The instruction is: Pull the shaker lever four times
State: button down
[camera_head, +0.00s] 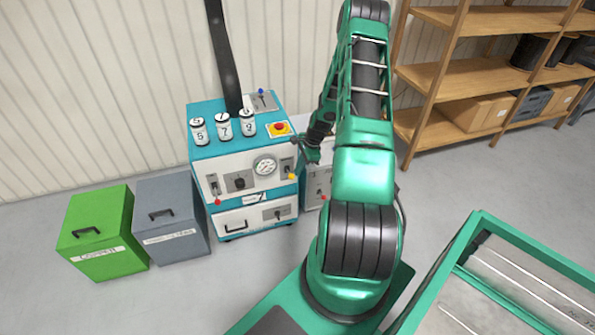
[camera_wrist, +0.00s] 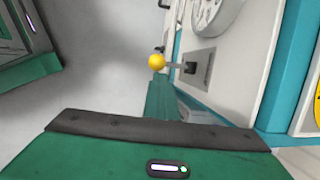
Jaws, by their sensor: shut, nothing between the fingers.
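A lever with a yellow ball knob (camera_head: 292,177) sits at the right of the front panel of a teal and white machine (camera_head: 226,170). In the wrist view the yellow knob (camera_wrist: 156,61) sticks out from a grey plate on the white panel. Which lever is the shaker lever cannot be read. My gripper (camera_head: 310,152) is at the machine's right front, close to the yellow knob. In the wrist view my shut, empty gripper (camera_wrist: 163,88) points toward the knob, its tip just below it in the picture. Whether they touch cannot be told.
The machine also has a red-knobbed lever (camera_head: 218,201), a gauge (camera_head: 264,166), a red button (camera_head: 279,127) and a blue-knobbed lever (camera_head: 261,92). Numbered canisters (camera_head: 223,126) stand on top. Green (camera_head: 100,240) and grey (camera_head: 172,222) bins stand left; wooden shelves (camera_head: 440,75) stand right.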

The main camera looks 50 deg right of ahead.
jog(key=shift+a+f, duration=0.1)
jog(key=shift+a, duration=0.35)
jog(key=s+d+r, duration=0.2)
jog(key=d+r, duration=0.4)
jog(key=r, duration=0.1)
jog(key=shift+s+d+r, duration=0.15)
jog(key=shift+s+r, duration=0.05)
dwell(0.4)
